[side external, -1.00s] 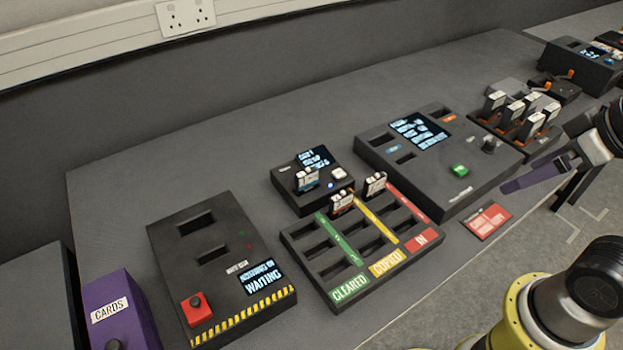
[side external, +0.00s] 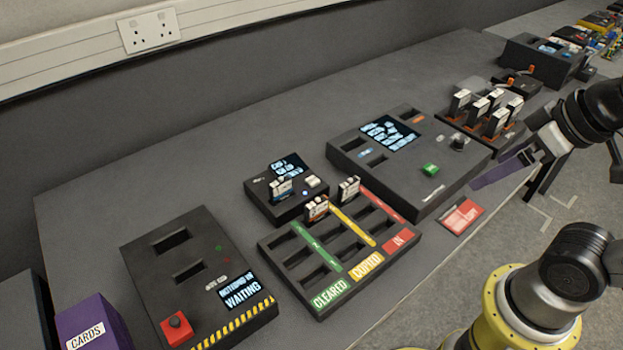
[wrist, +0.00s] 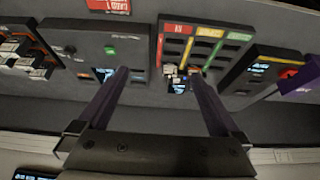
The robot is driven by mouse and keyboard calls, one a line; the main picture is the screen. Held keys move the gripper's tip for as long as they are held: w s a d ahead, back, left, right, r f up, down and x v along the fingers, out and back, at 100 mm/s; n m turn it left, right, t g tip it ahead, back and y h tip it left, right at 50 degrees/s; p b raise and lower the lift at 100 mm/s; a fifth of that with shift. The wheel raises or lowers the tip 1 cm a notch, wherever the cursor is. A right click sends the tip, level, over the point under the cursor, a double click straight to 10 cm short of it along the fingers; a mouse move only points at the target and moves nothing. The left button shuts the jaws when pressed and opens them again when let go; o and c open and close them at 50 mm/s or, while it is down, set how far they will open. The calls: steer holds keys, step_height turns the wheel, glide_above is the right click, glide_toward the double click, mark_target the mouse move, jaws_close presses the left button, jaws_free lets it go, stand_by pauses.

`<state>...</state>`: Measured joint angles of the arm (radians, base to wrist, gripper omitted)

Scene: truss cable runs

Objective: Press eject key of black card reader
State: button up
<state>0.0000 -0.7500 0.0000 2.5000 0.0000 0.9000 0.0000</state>
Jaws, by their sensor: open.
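The black card reader (side external: 287,193) is a small box on the bench behind the card tray. It has a lit screen (side external: 290,167), a white key (side external: 313,181), a small blue light and a card with a blue label (side external: 281,188) standing in its slot. I cannot read which key is marked eject. My gripper (side external: 486,178), with purple fingers, is over the bench's front edge at the right, well apart from the reader. In the wrist view my gripper (wrist: 158,73) is open and empty. The reader (wrist: 180,88) shows partly between the fingers there.
A card tray (side external: 392,255) with two upright cards is in front of the reader. A larger black box (side external: 450,178) with a green button is to its right, and a card rack (side external: 470,125) beyond. A black box with a red button (side external: 177,326) is at left. A red card (side external: 460,216) lies near the front edge.

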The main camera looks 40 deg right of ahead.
jaws_close()
stand_by(0.4)
stand_by(1.2)
